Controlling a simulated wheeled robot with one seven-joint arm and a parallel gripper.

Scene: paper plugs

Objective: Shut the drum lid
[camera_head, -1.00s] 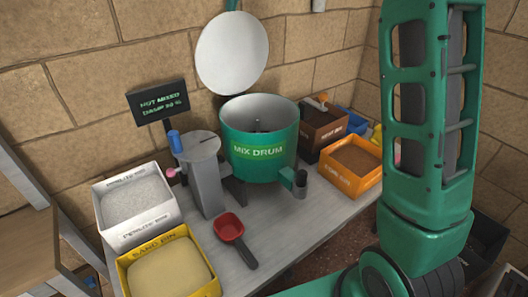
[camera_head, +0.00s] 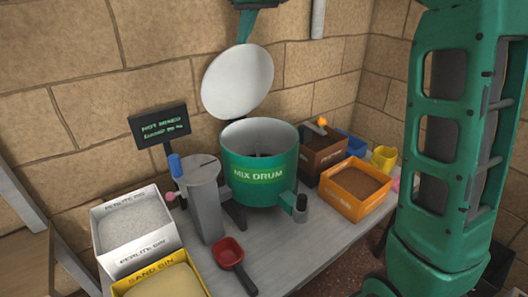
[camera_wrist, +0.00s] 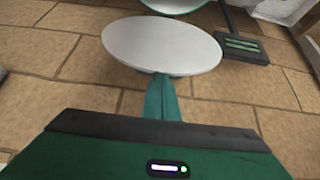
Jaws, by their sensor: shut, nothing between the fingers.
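The green mix drum (camera_head: 259,165) stands on the table with its mouth uncovered. Its round pale lid (camera_head: 237,82) stands raised behind the mouth, its face leaning toward the head camera. My gripper (camera_head: 243,38) comes down from the top of the head view, shut and empty. Its tip is at the lid's upper edge, seemingly behind it; contact is unclear. In the wrist view my gripper (camera_wrist: 162,80) reaches the near edge of the lid (camera_wrist: 163,45), with a bit of the drum (camera_wrist: 172,5) beyond.
A dark sign (camera_head: 160,125) and a grey post (camera_head: 203,195) stand left of the drum. Perlite (camera_head: 135,260) and sand (camera_head: 150,278) bins are front left, a red scoop (camera_head: 229,251) in front. An orange bin (camera_head: 352,207) stands right. The brick wall is close behind the lid.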

